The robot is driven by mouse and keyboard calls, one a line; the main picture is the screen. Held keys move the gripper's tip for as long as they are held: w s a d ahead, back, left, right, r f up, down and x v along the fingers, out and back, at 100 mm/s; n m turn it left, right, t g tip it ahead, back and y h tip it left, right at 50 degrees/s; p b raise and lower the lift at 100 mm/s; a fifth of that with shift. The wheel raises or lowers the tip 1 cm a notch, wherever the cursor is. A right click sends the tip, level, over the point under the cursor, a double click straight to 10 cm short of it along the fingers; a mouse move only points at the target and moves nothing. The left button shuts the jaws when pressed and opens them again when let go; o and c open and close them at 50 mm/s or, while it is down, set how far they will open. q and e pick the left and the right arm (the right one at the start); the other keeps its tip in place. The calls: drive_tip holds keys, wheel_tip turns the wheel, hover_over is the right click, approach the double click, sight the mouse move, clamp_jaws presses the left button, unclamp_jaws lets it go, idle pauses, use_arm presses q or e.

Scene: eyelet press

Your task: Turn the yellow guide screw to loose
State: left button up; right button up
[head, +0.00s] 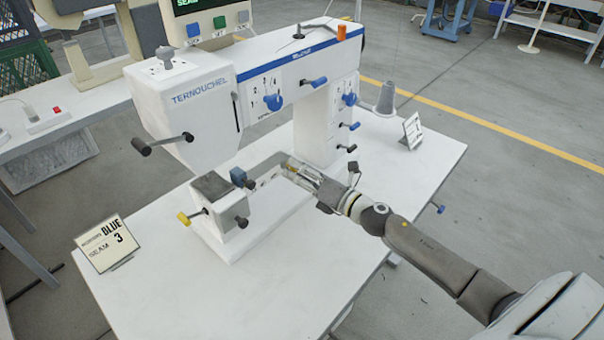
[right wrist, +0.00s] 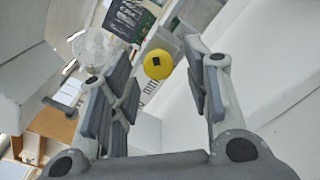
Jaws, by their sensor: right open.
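In the right wrist view a round yellow screw head (right wrist: 158,64) with a dark square mark at its middle shows between my right fingers. My right gripper (right wrist: 160,52) is open, with a finger on either side of that view; no contact with the screw head shows. In the head view my right gripper (head: 290,168) reaches in low under the machine's arm, close to the bed. A yellow knob (head: 184,218) sticks out at the left of the small block on the bed; I cannot tell whether it is the same part. My left gripper is not in view.
The white press (head: 190,95) stands over the table with several blue and black levers. A dark-topped block (head: 212,186) is left of my gripper. A sign (head: 104,244) stands at the table's left, a small card (head: 412,131) at the right. The front tabletop is clear.

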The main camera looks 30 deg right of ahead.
drive_tip(key=shift+s, duration=0.1)
drive_tip(key=v, duration=1.2)
idle(0.5)
